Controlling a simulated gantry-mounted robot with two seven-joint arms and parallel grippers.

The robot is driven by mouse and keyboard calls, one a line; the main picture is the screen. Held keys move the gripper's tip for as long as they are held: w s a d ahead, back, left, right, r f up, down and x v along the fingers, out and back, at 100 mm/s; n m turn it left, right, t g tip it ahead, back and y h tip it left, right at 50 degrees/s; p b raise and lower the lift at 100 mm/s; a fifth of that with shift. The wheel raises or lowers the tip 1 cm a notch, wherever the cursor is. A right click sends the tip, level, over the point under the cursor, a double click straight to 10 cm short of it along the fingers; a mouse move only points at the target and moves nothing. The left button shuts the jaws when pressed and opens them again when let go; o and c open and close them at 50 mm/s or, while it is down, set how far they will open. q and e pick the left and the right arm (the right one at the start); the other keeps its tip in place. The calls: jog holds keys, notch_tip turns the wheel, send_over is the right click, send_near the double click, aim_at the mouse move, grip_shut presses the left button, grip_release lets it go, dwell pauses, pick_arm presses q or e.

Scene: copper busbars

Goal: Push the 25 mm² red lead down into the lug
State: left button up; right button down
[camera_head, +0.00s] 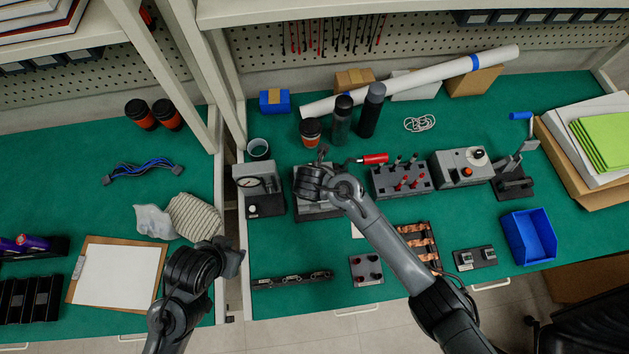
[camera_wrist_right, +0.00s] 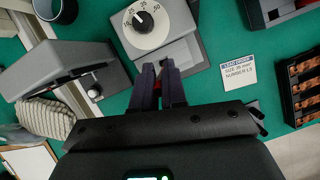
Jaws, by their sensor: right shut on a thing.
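My right gripper (camera_head: 324,152) is over the grey press with a dial (camera_head: 318,207), at the middle of the bench. In the right wrist view its two dark fingers (camera_wrist_right: 160,74) are close together at the press body, below the dial (camera_wrist_right: 143,22). The lug is hidden too, so I cannot tell how deep the lead sits. My left gripper (camera_head: 232,259) is above the bench's front left; its jaw opening is unclear.
A grey block with red and black pieces (camera_head: 402,181) stands right of the press. A gauge device (camera_head: 259,189) stands close on its left. A red handle (camera_head: 374,159) sticks out behind. A copper-piece tray (camera_head: 418,245) is front right.

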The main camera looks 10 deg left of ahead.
jog(key=shift+p, duration=0.3)
dwell(0.8)
jog(key=shift+p, duration=0.3)
jog(key=shift+f+b, duration=0.3)
jog(key=shift+f, duration=0.35)
dwell(0.5)
jog(key=shift+f, duration=0.4)
jog(key=shift+f+b, duration=0.15)
jog(key=shift+b, duration=0.2)
jog(key=c, duration=1.1)
grip_release()
